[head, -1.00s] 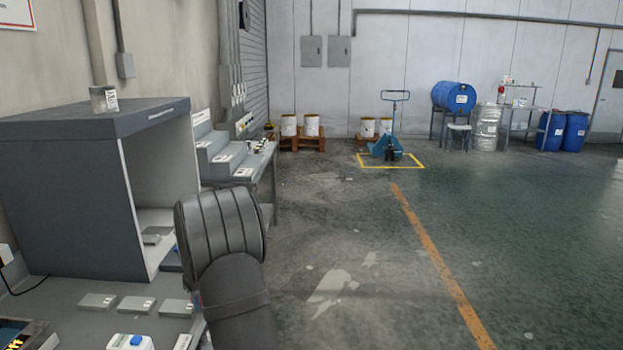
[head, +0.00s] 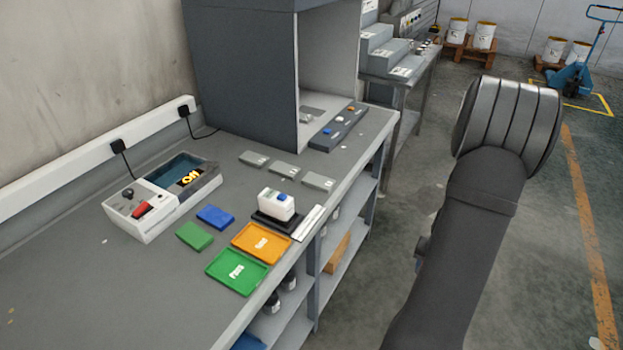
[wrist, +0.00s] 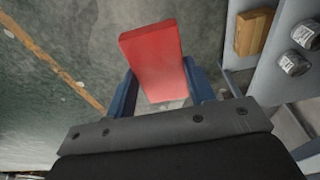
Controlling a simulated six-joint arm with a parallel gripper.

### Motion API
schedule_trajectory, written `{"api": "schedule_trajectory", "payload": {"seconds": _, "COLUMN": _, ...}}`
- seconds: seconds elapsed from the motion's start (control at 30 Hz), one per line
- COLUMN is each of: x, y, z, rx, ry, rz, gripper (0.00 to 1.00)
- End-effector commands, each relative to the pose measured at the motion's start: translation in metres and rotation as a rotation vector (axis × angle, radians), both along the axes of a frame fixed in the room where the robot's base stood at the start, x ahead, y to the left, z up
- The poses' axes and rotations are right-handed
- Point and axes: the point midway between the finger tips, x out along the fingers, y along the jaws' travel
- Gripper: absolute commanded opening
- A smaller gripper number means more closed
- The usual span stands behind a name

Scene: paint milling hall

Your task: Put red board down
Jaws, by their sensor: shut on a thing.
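The red board (wrist: 153,58) is a flat red slab in the wrist view. My gripper (wrist: 163,88) is shut on it, with a blue finger at each side. The board is held out over the floor, beside the bench shelves. In the head view my arm hides the gripper and the board. On the grey bench (head: 120,285) lie a green board (head: 195,236) and a blue board (head: 215,217), side by side. An orange tray (head: 262,243) and a green tray with white lettering (head: 237,271) lie near the bench's front edge.
A white instrument (head: 150,212) with a dark well stands at the wall. A white device on a black base (head: 276,208) and several small grey blocks (head: 285,172) sit before a grey booth (head: 240,75). Bare bench top lies at the front left.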

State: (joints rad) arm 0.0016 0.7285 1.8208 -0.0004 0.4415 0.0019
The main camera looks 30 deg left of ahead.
Motion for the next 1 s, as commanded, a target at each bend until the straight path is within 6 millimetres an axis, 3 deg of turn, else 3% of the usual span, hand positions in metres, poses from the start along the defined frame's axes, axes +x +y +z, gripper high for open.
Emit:
{"api": "schedule_trajectory", "payload": {"seconds": 0.17, "x": 0.007, "y": 0.011, "z": 0.007, "rx": 0.0, "ry": -0.002, "rz": 0.02, "gripper": 0.26}}
{"api": "schedule_trajectory", "payload": {"seconds": 0.27, "x": 0.02, "y": 0.034, "z": 0.022, "rx": 0.0, "ry": -0.006, "rz": 0.059, "gripper": 0.26}}
{"api": "schedule_trajectory", "payload": {"seconds": 0.5, "x": 0.052, "y": 0.134, "z": 0.088, "rx": 0.002, "ry": -0.007, "rz": 0.216, "gripper": 0.26}}
{"api": "schedule_trajectory", "payload": {"seconds": 0.67, "x": 0.057, "y": 0.208, "z": 0.138, "rx": 0.002, "ry": -0.007, "rz": 0.327, "gripper": 0.26}}
{"api": "schedule_trajectory", "payload": {"seconds": 0.87, "x": 0.041, "y": 0.298, "z": 0.198, "rx": 0.001, "ry": -0.005, "rz": 0.479, "gripper": 0.26}}
{"api": "schedule_trajectory", "payload": {"seconds": 1.0, "x": 0.012, "y": 0.361, "z": 0.232, "rx": 0.001, "ry": -0.003, "rz": 0.611, "gripper": 0.26}}
